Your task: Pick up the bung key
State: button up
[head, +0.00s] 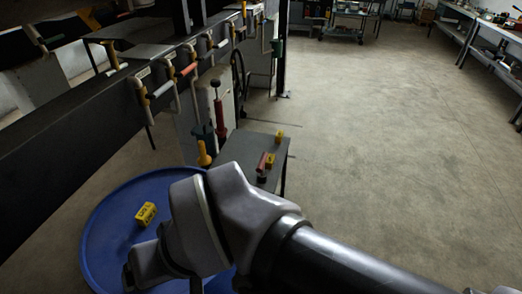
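I cannot make out a bung key for certain in the head view. A blue round drum top or tray (100,222) is at the lower left, partly covered by my arm. A yellow block with dark markings (146,214) lies on it, left of my arm. My arm comes in from the lower right and bends down over the blue surface.
A dark small table (250,148) stands behind my arm, with a red item (262,162) and small yellow blocks (279,136) on it. A dark beam (70,115) with several valves and pipes runs along the left. The floor (390,150) to the right is clear. Workbenches (490,40) line the far right.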

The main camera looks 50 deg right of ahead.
aim_at(260, 168)
jog(key=z, duration=1.55)
jog(key=j+u, duration=0.15)
jog(key=u, duration=0.3)
jog(key=j+u, duration=0.2)
jog(key=u, duration=0.25)
jog(key=j+u, duration=0.15)
jog(key=u, duration=0.3)
jog(key=k+z, duration=0.1)
jog(key=z, duration=1.4)
jog(key=i+l+u, duration=0.2)
jog(key=u, duration=0.15)
jog(key=i+l+u, duration=0.4)
jog(key=l+u, duration=0.25)
jog(key=i+l+u, duration=0.15)
jog(key=u, duration=0.2)
jog(key=l+u, duration=0.3)
jog(key=l, duration=0.2)
jog(key=i+l+u, duration=0.1)
jog(key=l+u, duration=0.6)
jog(key=l, duration=0.1)
